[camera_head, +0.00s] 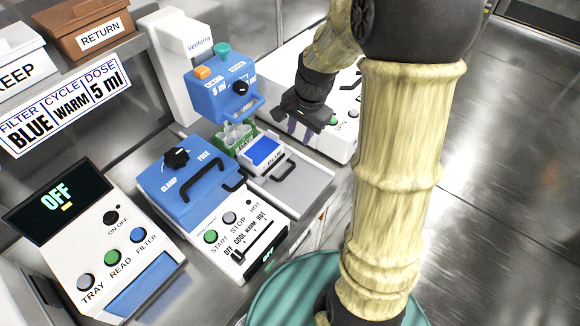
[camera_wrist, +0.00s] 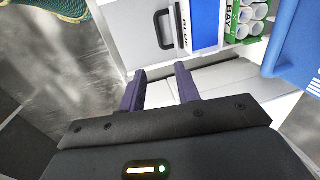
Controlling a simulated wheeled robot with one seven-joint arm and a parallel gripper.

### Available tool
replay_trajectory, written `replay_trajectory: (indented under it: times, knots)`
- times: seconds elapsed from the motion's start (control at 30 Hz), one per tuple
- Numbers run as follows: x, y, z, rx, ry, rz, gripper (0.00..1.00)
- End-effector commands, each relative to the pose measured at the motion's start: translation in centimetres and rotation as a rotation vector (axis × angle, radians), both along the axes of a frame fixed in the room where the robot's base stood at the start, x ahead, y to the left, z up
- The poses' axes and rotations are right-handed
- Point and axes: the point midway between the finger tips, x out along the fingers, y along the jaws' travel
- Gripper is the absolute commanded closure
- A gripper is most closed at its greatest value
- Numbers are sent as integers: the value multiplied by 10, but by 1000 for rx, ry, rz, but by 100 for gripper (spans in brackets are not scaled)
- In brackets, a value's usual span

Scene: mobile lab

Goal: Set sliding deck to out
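The sliding deck (camera_head: 312,186) is a pale grey plate below the blue head of the white tower in the head view. It carries a green tube rack and a white block with a blue top. A black handle (camera_head: 283,170) stands near its front end; in the wrist view the handle (camera_wrist: 163,29) shows at the top. How far the deck is slid is hard to tell. My gripper (camera_head: 300,128) is behind and above the deck. In the wrist view my gripper (camera_wrist: 161,78) has its two purple fingers apart, with nothing between them, short of the handle.
The white tower (camera_head: 180,52) with a blue head (camera_head: 222,92) rises beside the deck. A blue-lidded clamp unit (camera_head: 190,185) and a reader showing OFF (camera_head: 60,200) stand to the left. A white machine (camera_head: 335,120) is behind my gripper. Open floor lies at right.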

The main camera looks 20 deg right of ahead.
Motion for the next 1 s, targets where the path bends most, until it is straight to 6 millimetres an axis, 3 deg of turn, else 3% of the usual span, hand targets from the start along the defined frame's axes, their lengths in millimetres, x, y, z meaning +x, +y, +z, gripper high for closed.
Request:
replay_trajectory:
  times: [0.17,1.0]
  knots:
    - [2,2,-18,1,5,2,67]
    - [21,17,-153,1,5,3,67]
